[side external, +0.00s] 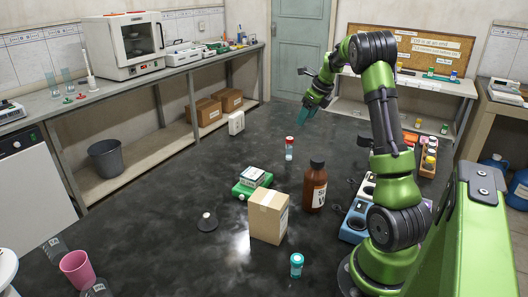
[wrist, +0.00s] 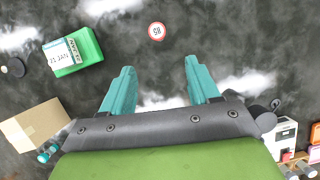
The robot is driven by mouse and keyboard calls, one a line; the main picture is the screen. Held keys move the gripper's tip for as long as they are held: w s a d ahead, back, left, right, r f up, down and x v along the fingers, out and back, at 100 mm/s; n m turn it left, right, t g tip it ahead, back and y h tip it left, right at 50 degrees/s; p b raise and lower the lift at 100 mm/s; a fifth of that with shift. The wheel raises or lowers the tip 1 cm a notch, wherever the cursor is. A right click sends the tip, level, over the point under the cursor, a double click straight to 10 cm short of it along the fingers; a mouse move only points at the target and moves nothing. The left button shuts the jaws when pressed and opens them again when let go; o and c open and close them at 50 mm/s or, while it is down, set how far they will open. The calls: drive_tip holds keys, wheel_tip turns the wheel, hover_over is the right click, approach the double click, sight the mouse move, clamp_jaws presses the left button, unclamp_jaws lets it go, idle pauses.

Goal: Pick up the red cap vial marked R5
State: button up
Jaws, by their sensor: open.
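A small vial with a red cap (side external: 289,148) stands upright on the dark bench, apart from other objects. In the wrist view its cap top (wrist: 156,31) is a white disc with a red rim and a small dark marking that is hard to read. My gripper (side external: 306,112) is above the bench, behind and slightly right of the vial in the side view. In the wrist view my gripper's two teal fingers (wrist: 160,80) are spread apart with nothing between them, and the vial lies beyond their tips.
A brown bottle (side external: 315,187), a cardboard box (side external: 268,217) and a green box with a label (side external: 245,188) stand nearby. A teal-capped vial (side external: 296,265) stands at the front. Bench around the red-capped vial is clear.

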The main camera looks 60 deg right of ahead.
approach(287, 148)
drive_tip(key=shift+m, duration=0.4)
drive_tip(key=f, duration=0.1)
drive_tip(key=w+d+f, duration=0.1)
drive_tip(key=f, duration=0.3)
drive_tip(key=shift+w+d+f, duration=0.1)
drive_tip(key=shift+w+d, duration=0.25)
drive_tip(key=shift+w+x, duration=0.15)
drive_tip(key=shift+x, duration=1.2)
drive_tip(key=shift+w+x, duration=0.15)
drive_tip(key=shift+x, duration=1.2)
drive_tip(key=shift+c, duration=0.2)
drive_tip(key=c, duration=1)
drive_tip(key=shift+r, duration=0.3)
